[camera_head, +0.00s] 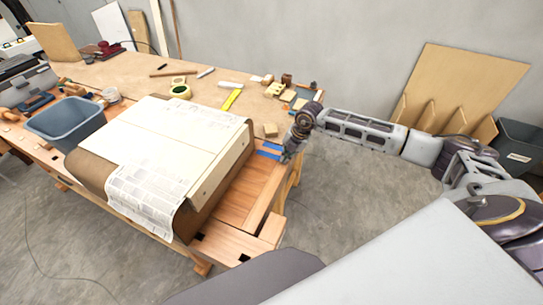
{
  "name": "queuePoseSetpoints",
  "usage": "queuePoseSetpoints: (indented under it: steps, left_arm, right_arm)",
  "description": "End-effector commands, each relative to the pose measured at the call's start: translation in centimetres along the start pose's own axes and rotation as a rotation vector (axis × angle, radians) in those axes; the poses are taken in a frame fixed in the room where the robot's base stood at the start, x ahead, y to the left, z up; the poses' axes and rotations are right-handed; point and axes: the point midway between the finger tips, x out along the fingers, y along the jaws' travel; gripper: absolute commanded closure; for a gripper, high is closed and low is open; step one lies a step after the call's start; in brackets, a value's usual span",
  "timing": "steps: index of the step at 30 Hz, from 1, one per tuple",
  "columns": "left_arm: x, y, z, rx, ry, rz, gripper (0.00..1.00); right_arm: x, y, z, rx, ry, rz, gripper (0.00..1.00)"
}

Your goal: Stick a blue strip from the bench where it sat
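Blue strips (270,150) lie near the right end of the wooden workbench (240,200). My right gripper (287,157) is at the strips, at the bench's right edge, pointing down. Its fingers are too small and partly hidden, so I cannot tell whether it is open or shut, or whether it touches a strip. A large brown curved form (90,170) sits on the bench left of the strips, with a pale board (150,130) and printed paper sheets (145,200) over it. My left gripper is not in view.
A blue-grey bin (65,122) stands at the bench's left. Tape rolls (180,91), a yellow ruler (232,99) and small wooden blocks (275,89) lie along the back. Bare bench wood shows right of the form. Plywood panels (455,90) lean against the wall at right.

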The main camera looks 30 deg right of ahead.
Motion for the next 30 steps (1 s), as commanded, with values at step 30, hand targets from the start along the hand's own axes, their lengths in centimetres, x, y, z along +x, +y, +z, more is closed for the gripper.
queuePoseSetpoints:
  steps: [30]
  left_arm:
    - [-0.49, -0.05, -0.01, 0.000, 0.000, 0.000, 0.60]
  right_arm:
    - [-0.76, 0.19, 0.00, 0.000, 0.000, -0.001, 1.00]
